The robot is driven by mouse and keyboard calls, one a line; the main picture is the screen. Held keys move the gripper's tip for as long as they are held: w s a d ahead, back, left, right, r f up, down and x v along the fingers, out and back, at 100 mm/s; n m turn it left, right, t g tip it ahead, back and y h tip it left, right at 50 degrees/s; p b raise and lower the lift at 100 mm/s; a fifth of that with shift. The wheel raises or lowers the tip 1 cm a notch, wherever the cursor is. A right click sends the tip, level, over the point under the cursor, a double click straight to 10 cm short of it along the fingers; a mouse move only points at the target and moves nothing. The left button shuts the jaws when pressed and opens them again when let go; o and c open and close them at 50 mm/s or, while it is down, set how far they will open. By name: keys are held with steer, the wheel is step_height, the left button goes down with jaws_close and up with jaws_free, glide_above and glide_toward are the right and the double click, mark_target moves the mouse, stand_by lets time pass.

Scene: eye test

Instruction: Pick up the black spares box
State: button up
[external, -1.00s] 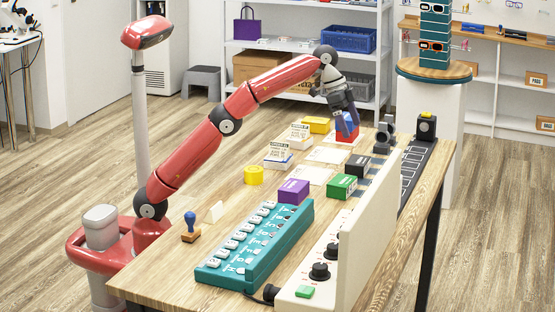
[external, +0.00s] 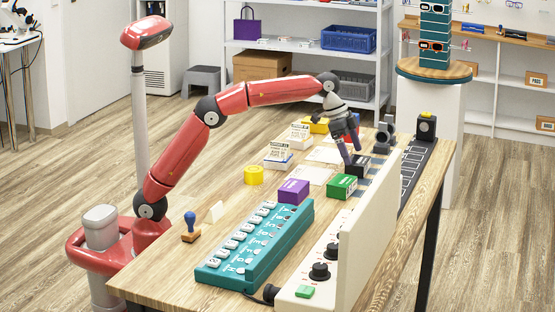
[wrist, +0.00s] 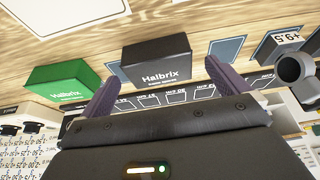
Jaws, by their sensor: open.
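The black spares box (external: 357,167) stands on the wooden table, just behind and right of a green box. In the wrist view the black box (wrist: 157,62) shows white "Halbrix" lettering; smaller print below is hard to read. My gripper (external: 352,157) points down at the black box, its fingertips close above or beside it. In the wrist view my gripper (wrist: 161,72) is open, with one purple-grey finger near each side of the box. Nothing is held. I cannot tell whether the fingers touch the box.
The green box (external: 342,186) stands close beside the black one, and a purple box (external: 293,191) is further left. A cream upright panel (external: 368,225) runs along the right. A grey device (external: 384,138) stands behind. White sheets (external: 310,175) lie flat to the left.

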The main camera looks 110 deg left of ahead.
mark_target(353, 159)
steer(key=x, duration=0.3)
steer(key=shift+d+f, duration=0.15)
steer(key=shift+f, duration=0.25)
steer(key=c, duration=0.9)
steer(key=shift+c, duration=0.2)
